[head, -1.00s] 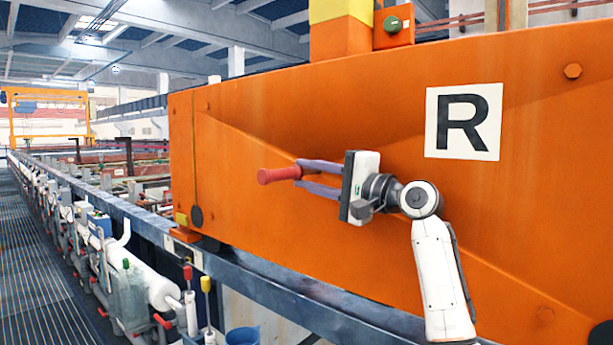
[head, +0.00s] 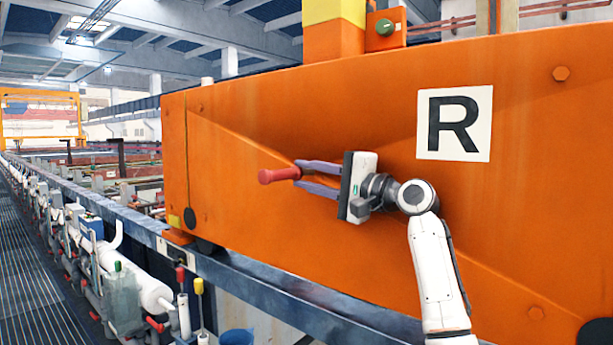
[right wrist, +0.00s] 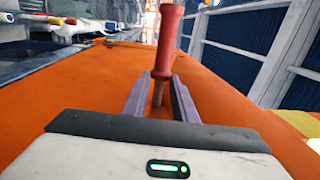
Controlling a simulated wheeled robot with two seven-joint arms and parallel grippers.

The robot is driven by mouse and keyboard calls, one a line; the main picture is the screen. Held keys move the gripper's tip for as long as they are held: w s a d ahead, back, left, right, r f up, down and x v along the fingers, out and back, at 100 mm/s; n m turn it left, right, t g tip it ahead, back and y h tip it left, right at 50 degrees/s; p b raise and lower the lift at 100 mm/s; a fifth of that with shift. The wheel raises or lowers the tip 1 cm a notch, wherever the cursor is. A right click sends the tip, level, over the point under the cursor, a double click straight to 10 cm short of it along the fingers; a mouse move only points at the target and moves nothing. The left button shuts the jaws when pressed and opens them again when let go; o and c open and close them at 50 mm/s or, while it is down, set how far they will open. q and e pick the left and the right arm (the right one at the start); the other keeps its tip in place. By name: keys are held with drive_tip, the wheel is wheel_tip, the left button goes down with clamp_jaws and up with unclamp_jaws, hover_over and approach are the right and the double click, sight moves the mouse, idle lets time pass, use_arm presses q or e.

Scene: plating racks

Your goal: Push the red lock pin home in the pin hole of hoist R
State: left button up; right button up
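The red lock pin (head: 279,175) is in my right gripper (head: 298,173), in front of the orange side panel of hoist R (head: 330,110). Its red grip sticks out to the left beyond the fingertips. In the right wrist view the red pin (right wrist: 169,42) stands between the two purple-grey fingertips (right wrist: 160,80), which close on it near its collar. A thin brownish shank shows between the fingers. A white sign with a black R (head: 454,123) is on the panel. I cannot make out the pin hole. My left gripper is not in view.
A dark rail (head: 260,288) runs under the hoist. White pipes (head: 150,292), a red-topped and a yellow-topped stick (head: 199,288) and a blue bucket (head: 237,337) are below it. A grated walkway (head: 30,270) lies at the left. A green knob (head: 387,27) sits on top.

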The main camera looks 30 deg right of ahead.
drive_tip(key=o, duration=0.5)
drive_tip(key=shift+d+r, duration=0.15)
drive_tip(key=shift+r, duration=0.05)
drive_tip(key=shift+f, duration=0.2)
drive_tip(key=r+b+v, duration=0.1)
drive_tip(key=b+v, duration=0.2)
drive_tip(key=v, duration=0.7)
drive_tip(key=shift+s+f, duration=0.2)
drive_tip(key=shift+f, duration=0.2)
